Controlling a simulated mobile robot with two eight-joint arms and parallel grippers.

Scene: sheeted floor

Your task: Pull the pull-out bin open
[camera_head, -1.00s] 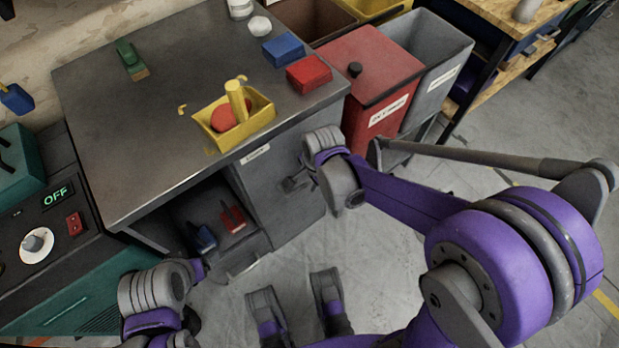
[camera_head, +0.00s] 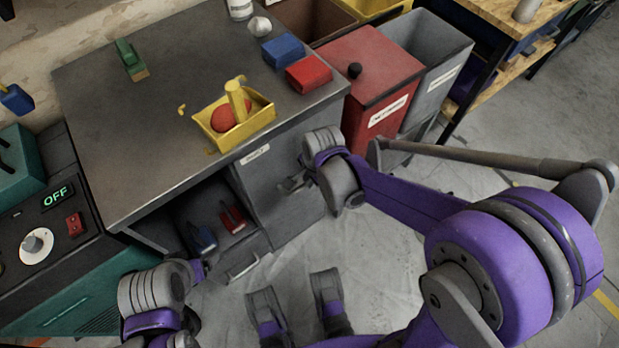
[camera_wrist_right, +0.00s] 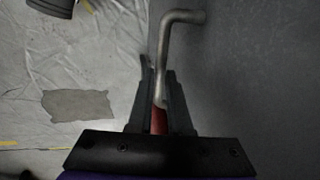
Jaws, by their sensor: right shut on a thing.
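The pull-out bin's grey front panel (camera_head: 275,195) is under the right end of the metal workbench, with a small white label near its top. It looks flush with the bench front. My right gripper (camera_head: 292,184) is at the panel's front.
The workbench (camera_head: 120,110) carries a yellow tray (camera_head: 262,118) and red and blue boxes. A red bin (camera_head: 385,75) stands to the right. An open shelf with a low drawer (camera_head: 240,268) is left of the panel. Floor (camera_head: 385,240) before the panel is clear.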

